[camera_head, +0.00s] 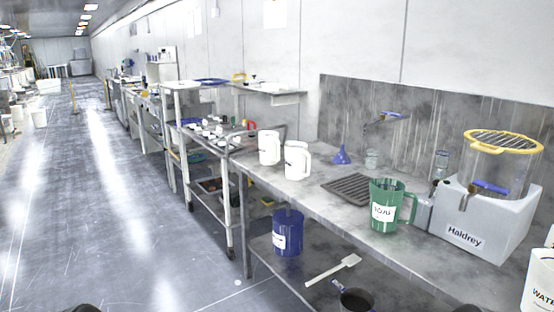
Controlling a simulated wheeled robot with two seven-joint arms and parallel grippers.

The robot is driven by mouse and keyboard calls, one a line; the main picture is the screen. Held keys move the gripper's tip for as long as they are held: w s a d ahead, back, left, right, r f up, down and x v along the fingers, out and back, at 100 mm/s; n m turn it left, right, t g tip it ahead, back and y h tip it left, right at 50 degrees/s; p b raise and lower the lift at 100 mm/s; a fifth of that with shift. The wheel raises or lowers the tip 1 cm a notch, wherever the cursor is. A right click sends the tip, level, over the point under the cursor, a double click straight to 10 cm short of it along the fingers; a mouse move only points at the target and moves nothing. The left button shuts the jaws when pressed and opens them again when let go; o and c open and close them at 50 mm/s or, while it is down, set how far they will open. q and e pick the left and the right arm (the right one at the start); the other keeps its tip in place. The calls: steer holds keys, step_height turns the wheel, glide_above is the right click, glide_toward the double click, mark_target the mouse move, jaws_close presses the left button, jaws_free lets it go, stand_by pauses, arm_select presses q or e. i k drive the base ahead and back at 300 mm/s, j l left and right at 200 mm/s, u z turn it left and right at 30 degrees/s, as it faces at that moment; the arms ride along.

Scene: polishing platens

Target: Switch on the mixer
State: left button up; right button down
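The likely mixer (490,222) is a light grey box labelled "Haldrey" at the right end of the steel bench. A clear drum with a yellow ring and a wire grid (503,142) stands on top of it. A blue lever (489,187) sits on a tap at the drum's lower front. I cannot make out a switch or whether it is running. Neither gripper can be made out; only small dark shapes, perhaps parts of my arms, show at the bottom edge.
On the steel bench (330,211) a green jug (386,207) stands left of the box, beside a dark ribbed mat (350,188), a blue funnel (342,155) and two white jugs (296,161). A blue bucket (288,233) is below.

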mark_target(435, 182)
steer(key=z, duration=0.2)
steer(key=i+j+z, duration=0.4)
steer(key=j+z, duration=0.15)
steer(key=i+j+z, duration=0.25)
steer(key=j, duration=0.15)
steer(key=i+j, duration=0.15)
steer(key=j, duration=0.3)
steer(key=i+j+z, duration=0.1)
steer(key=j, duration=0.35)
steer(key=i+j, duration=0.2)
steer(key=j, duration=0.3)
steer(key=i+j, duration=0.1)
steer(key=j, duration=0.35)
steer(key=i+j+z, duration=0.1)
steer(key=j, duration=0.4)
steer(key=i+j, duration=0.15)
steer(key=j, duration=0.3)
steer(key=z, duration=0.05)
